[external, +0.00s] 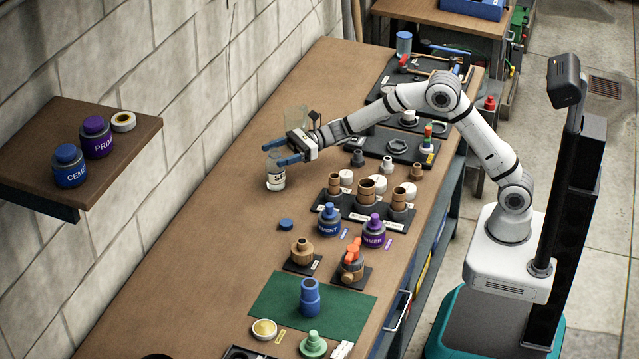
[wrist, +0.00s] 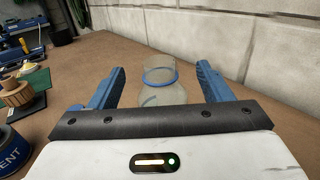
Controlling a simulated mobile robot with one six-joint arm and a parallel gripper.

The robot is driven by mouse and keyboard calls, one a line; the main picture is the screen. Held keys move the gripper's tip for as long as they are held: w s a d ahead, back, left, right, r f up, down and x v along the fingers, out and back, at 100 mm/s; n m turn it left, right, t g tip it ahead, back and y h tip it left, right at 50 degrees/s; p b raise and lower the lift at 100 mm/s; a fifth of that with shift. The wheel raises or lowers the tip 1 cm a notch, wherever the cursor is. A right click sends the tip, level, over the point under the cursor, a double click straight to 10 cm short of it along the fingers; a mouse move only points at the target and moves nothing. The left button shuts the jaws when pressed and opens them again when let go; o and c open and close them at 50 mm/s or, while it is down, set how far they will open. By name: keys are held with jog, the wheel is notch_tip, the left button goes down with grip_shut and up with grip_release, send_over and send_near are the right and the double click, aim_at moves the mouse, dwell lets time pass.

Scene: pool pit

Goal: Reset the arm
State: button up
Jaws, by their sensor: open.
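My gripper (external: 275,152) is over the far side of the wooden bench, its two blue fingers spread. A clear jar (external: 276,181) with a white label stands upright on the bench at the gripper. In the wrist view the jar (wrist: 160,76), with a blue ring at its neck, shows between the open fingers (wrist: 158,80), with a gap on each side. Its lower part is hidden by the gripper body. My arm reaches out left across the bench from my base at the right.
A blue cap (external: 286,225) lies nearby. A blue cement can (external: 329,221), a purple primer can (external: 374,231) and a black rack (external: 352,212) of brown fittings stand to the right. A green mat (external: 275,300) lies in front. The block wall and a shelf (external: 140,137) are at left.

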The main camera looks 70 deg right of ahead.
jog(key=shift+r, duration=0.75)
jog(key=shift+r, duration=0.1)
